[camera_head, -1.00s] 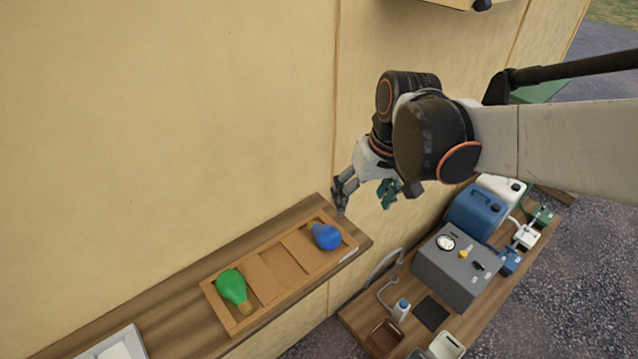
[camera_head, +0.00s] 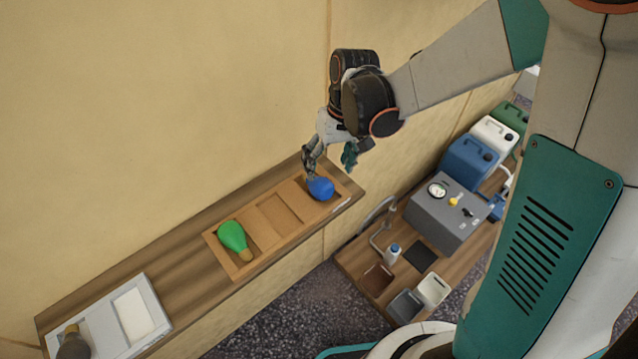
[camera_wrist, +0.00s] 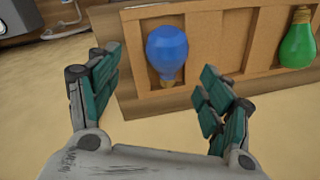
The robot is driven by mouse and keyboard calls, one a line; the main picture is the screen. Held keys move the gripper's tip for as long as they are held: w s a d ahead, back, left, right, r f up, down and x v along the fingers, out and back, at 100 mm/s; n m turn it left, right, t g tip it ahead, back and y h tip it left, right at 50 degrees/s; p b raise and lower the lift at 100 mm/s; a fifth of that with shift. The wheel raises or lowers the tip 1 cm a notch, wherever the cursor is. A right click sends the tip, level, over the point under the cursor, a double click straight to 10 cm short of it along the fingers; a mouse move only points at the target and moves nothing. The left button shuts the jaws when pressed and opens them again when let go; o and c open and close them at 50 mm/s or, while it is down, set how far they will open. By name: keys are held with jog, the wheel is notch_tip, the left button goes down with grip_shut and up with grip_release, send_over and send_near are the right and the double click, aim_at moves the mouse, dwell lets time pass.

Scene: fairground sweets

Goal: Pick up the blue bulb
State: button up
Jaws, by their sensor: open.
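The blue bulb (camera_head: 321,188) lies in the right-end compartment of a wooden tray (camera_head: 247,268) on a shelf against the wall. It also shows in the wrist view (camera_wrist: 167,54), ahead of my gripper and between the lines of its fingers. My gripper (camera_head: 331,163) is just above and behind the bulb in the head view, and partly overlaps it there. In the wrist view my gripper (camera_wrist: 160,92) is open and empty, its fingers wide apart. Whether a finger touches the tray is unclear.
A green bulb (camera_head: 233,237) lies in the tray's left compartment; it shows at the right in the wrist view (camera_wrist: 298,42). The compartments between look empty. A white tray (camera_head: 164,323) sits further left on the shelf. A lower bench with a grey box (camera_head: 447,215) and canisters stands right.

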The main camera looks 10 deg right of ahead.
aim_at(323, 180)
jog(key=f, duration=0.1)
jog(key=a+f, duration=0.1)
jog(key=f, duration=0.1)
jog(key=s+f, duration=0.1)
jog(key=f, duration=0.1)
jog(key=shift+s+a+b, duration=0.1)
jog(key=shift+a+b, duration=0.15)
jog(key=shift+b, duration=0.05)
jog(key=shift+f, duration=0.4)
jog(key=c, duration=0.9)
